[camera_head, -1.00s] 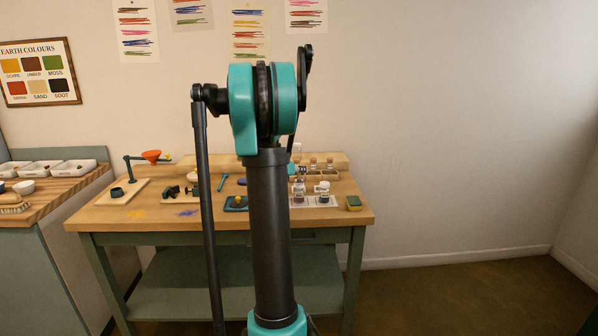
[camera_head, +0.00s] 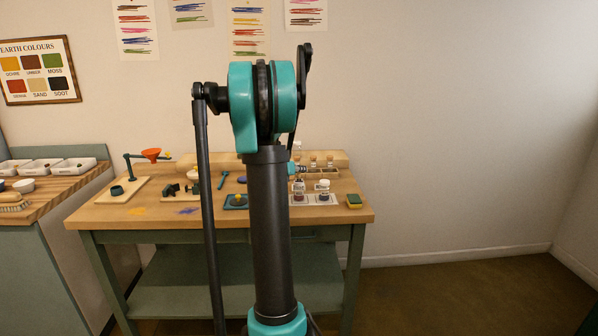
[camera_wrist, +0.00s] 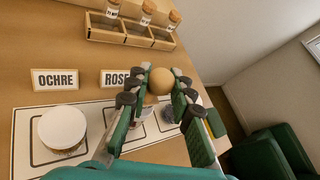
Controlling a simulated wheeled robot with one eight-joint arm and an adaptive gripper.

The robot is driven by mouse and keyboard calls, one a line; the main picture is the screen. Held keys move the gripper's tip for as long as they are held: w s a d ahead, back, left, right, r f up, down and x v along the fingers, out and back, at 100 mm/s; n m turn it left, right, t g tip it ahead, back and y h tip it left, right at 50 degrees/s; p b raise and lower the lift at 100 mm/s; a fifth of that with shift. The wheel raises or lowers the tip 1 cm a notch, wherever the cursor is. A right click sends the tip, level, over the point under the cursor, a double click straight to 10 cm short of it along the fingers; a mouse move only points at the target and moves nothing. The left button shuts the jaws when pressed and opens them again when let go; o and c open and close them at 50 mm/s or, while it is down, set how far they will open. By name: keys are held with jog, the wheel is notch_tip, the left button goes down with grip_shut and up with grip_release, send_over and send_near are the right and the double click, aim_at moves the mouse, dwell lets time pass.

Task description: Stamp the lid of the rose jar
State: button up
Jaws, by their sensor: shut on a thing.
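My gripper (camera_wrist: 150,98) is shut on a round wooden knob (camera_wrist: 159,82), which looks like the handle of a stamp. Its lower end is hidden between the fingers. The gripper is over the mat beside the ROSE card (camera_wrist: 114,78). A whitish and reddish shape, perhaps the rose jar (camera_wrist: 150,116), shows partly below the fingers. I cannot tell whether the held thing touches it. A white-lidded jar (camera_wrist: 63,128) stands in front of the OCHRE card (camera_wrist: 56,79). In the head view, small jars (camera_head: 324,187) stand on the pale mat, and my arm hides part of the table.
A wooden rack of corked bottles (camera_wrist: 122,31) stands behind the cards. A green and yellow block (camera_head: 354,201) lies at the table's right. A dark blue pad (camera_head: 235,202) with a yellow thing lies left of my arm.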

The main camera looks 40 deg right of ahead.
jog(key=shift+r, duration=3.5)
